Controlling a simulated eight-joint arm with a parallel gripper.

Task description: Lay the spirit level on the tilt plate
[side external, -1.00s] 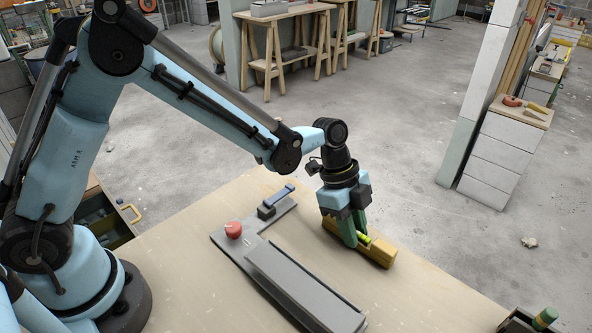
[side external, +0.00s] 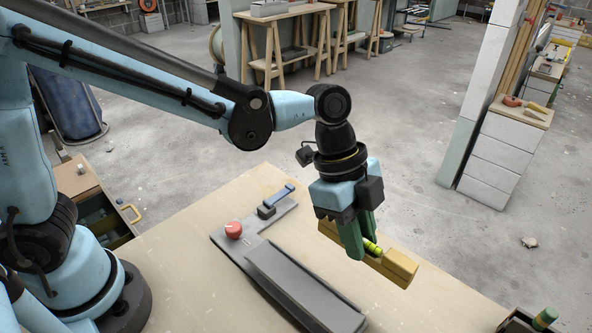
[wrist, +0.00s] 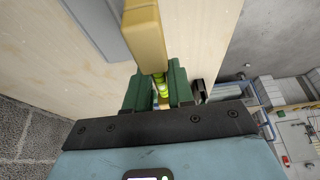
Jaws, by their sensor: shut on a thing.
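The spirit level is a yellow bar with a bright green vial (side external: 397,266). My gripper (side external: 362,250) is shut on its middle, with green fingers on either side. The level is held in the air above the table, to the right of the tilt plate. The tilt plate is a long grey plate (side external: 300,286) on a grey base, with a red knob (side external: 233,230) and a blue-handled lever (side external: 277,198) at its far end. In the wrist view the level (wrist: 145,35) runs up between the fingers (wrist: 158,90), and a grey edge of the plate (wrist: 92,25) shows at upper left.
The pale wooden table (side external: 180,255) is clear around the plate. A dark box with a green cylinder (side external: 545,318) stands at the lower right corner. An open drawer with a yellow handle (side external: 130,212) is at the left table edge.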

